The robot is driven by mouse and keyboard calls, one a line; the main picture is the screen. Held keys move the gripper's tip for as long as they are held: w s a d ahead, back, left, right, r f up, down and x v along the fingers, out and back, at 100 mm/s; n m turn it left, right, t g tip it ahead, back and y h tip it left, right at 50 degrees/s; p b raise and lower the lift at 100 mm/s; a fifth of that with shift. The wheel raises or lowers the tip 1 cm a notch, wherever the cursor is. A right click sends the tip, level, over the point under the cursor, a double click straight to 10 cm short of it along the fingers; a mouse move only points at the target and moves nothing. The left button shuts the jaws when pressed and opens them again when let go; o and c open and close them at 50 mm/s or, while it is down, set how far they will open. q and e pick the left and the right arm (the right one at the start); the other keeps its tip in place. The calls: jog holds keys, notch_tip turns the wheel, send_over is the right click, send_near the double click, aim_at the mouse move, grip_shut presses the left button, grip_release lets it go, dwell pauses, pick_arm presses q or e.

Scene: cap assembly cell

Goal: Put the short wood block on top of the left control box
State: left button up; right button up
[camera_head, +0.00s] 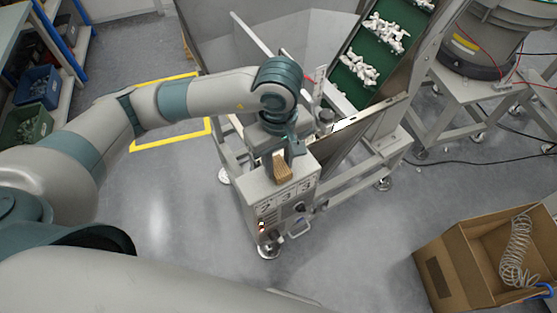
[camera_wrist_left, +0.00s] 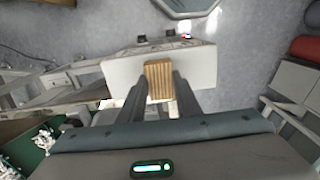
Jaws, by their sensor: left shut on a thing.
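The short wood block (camera_head: 282,168) is a small brown piece at the top of the left control box (camera_head: 262,193), a grey box with knobs on its front. My left gripper (camera_head: 289,152) is shut on the block, just over the box top. In the left wrist view the block (camera_wrist_left: 159,81) sits between the two dark fingers of the gripper (camera_wrist_left: 158,92), with the pale box top (camera_wrist_left: 122,72) behind it. I cannot tell whether the block touches the box top. My right gripper is not in view.
A green conveyor (camera_head: 362,62) with white parts rises behind the box. A cardboard box (camera_head: 455,275) with a coiled hose stands at the lower right. Shelves with bins (camera_head: 37,85) stand at the far left. The floor left of the control box is clear.

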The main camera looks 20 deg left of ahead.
aim_at(278, 166)
pick_arm(q)
jog(key=shift+f, duration=0.15)
jog(key=o, duration=1)
jog(key=shift+r, duration=0.5)
notch_tip(278, 166, up, 11)
jog(key=b, duration=0.3)
jog(key=shift+r, duration=0.2)
